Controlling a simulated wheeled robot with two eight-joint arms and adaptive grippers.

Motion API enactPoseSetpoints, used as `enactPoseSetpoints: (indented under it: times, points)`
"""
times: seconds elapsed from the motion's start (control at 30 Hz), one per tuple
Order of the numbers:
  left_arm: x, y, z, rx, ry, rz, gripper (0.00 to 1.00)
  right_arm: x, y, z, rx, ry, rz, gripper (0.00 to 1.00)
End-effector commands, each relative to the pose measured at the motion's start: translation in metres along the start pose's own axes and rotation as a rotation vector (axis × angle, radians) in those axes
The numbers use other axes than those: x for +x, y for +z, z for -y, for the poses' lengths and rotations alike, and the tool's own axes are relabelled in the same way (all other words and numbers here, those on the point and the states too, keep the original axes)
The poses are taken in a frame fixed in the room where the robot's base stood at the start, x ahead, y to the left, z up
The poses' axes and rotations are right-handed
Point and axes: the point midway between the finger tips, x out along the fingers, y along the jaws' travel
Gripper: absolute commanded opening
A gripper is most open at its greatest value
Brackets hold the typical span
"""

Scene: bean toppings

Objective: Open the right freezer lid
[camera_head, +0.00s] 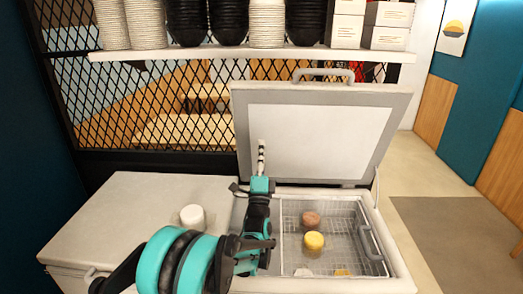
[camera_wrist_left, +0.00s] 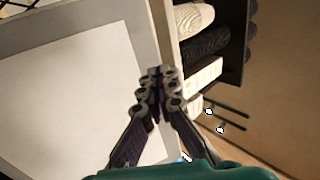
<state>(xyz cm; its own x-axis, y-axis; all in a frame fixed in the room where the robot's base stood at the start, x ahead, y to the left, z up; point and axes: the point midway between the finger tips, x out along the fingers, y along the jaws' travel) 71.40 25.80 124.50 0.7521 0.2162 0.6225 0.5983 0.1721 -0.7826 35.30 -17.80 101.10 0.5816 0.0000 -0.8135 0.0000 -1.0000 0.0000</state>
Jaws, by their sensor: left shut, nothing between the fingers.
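The right freezer lid (camera_head: 320,140) is raised, standing steeply up at the back of the freezer, with its pale inner panel facing me. Its grey handle (camera_head: 323,73) is at the upper edge. My left gripper (camera_head: 261,150) is shut and empty, reaching up in front of the lower left part of the lid's inner panel. In the left wrist view its fingertips (camera_wrist_left: 158,82) are closed together, with the lid (camera_wrist_left: 75,100) behind and to the left. I cannot tell whether the fingertips touch the lid. My right gripper is not in view.
The open compartment holds a wire basket (camera_head: 345,235) with round brown and yellow tubs. The left lid (camera_head: 125,210) is shut, with a white tub (camera_head: 192,217) on it. A shelf (camera_head: 240,54) with stacked cups, bowls and boxes runs above and behind. Floor is clear at right.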

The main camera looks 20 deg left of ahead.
Motion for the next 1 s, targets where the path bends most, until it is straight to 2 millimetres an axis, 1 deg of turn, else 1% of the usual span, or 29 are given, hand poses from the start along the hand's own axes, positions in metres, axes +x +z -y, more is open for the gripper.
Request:
enactPoseSetpoints:
  times: [0.17,0.27,0.37,0.47,0.6,0.7,0.83,0.9,1.0]
  points:
    - [0.002,0.0,0.001,0.0,0.002,0.0,0.0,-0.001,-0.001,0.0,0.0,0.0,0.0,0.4]
    - [0.015,0.0,0.003,0.001,0.019,0.001,0.0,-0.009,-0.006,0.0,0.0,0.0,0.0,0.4]
    - [0.04,0.0,0.006,0.0,0.06,0.002,0.0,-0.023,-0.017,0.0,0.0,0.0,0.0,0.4]
    - [0.071,0.001,0.007,0.002,0.112,0.002,0.0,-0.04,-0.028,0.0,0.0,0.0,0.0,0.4]
    - [0.113,0.001,0.003,0.001,0.188,0.002,0.0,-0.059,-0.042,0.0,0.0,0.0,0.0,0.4]
    - [0.14,0.0,-0.002,0.0,0.238,0.002,0.0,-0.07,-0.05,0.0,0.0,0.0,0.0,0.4]
    - [0.163,0.0,-0.008,0.0,0.285,0.001,0.0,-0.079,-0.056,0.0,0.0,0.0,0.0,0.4]
    - [0.17,0.0,-0.011,0.001,0.3,0.0,0.0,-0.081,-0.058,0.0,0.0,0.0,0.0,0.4]
    - [0.173,0.0,-0.013,-0.001,0.31,0.0,0.0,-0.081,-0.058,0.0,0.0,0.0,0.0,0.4]
